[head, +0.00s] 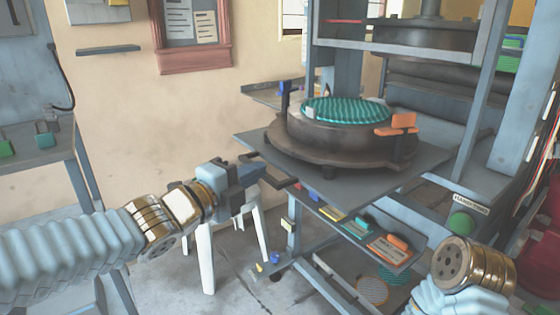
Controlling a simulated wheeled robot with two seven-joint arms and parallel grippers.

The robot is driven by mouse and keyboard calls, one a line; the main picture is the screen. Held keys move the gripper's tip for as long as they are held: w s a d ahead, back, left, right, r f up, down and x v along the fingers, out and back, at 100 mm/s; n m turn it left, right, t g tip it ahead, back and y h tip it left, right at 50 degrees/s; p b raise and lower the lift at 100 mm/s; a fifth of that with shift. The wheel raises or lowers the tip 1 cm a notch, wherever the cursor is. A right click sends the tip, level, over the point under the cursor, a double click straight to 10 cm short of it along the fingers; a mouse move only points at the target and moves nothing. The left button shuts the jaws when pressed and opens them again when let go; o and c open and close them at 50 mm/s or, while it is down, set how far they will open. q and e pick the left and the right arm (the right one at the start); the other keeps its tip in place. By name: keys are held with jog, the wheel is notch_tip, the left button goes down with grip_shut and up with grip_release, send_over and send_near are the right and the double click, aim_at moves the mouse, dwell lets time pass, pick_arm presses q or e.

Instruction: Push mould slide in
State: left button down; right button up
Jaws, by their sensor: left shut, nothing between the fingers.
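The mould slide (432,157) is a flat grey plate, drawn out toward the left of the press frame (486,95). On it sits a dark round mould (330,138) with a teal ribbed disc (345,109) on top. An orange-handled clamp (398,125) is on the mould's right side. A dark bar (283,180) shows at the slide's near left edge. My left gripper (258,178) is shut and empty, close to this bar; whether they touch is unclear. My right arm enters at the bottom right, with its gripper out of view.
Below the slide, a shelf (345,228) holds coloured tags and small blocks. A green button (461,223) is on the press frame at right. A white stool (205,255) stands behind my left arm. A grey bench (30,165) with padlocks stands at left.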

aim_at(291, 152)
pick_arm(q)
jog(key=x, duration=0.8)
jog(key=shift+w+d, duration=0.1)
jog(key=shift+w, duration=0.15)
